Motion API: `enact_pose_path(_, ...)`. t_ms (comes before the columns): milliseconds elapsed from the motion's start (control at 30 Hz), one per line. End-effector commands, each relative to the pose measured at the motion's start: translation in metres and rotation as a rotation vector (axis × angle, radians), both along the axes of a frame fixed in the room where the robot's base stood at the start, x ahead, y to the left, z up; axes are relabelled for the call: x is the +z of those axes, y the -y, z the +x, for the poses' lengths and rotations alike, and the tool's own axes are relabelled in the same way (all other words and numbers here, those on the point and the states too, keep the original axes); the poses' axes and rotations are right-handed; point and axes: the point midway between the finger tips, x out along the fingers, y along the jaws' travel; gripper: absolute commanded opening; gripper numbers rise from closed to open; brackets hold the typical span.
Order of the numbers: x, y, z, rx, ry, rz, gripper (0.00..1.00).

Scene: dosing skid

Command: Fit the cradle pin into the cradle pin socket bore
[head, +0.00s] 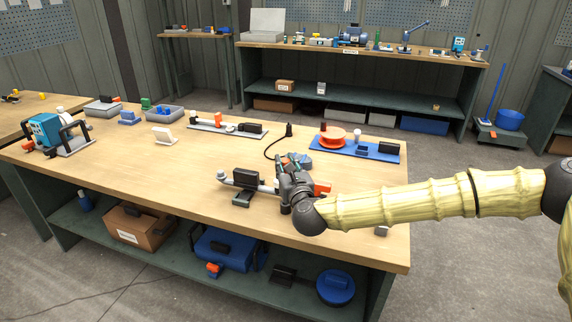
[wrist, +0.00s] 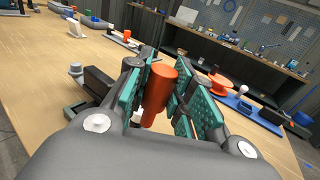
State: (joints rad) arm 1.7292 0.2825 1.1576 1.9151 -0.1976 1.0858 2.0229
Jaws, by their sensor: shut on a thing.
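My gripper (head: 293,182) is over the near right part of the wooden bench. In the wrist view its teal pads (wrist: 172,90) are closed around an orange cylinder (wrist: 160,92), which I take to be the cradle pin. A fixture with a black block (head: 246,178) and a grey post (head: 221,175) stands just left of the gripper. I cannot make out the socket bore.
A blue tray (head: 340,148) with an orange disc (head: 334,135) and dark blocks lies behind the gripper. A grey plate (head: 205,128) with an orange part lies farther back. A dark cable (head: 272,143) curves behind the gripper. The bench front left is clear.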

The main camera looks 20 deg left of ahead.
Motion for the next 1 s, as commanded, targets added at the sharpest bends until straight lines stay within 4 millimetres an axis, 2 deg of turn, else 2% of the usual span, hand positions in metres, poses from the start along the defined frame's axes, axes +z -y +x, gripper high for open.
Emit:
enact_pose_path(100,-0.013,0.000,0.000,0.000,-0.001,0.000,0.03)
enact_pose_path(300,-0.023,0.000,0.000,0.000,0.000,0.000,0.03)
enact_pose_path(1000,-0.025,0.000,0.000,0.000,0.000,0.000,0.03)
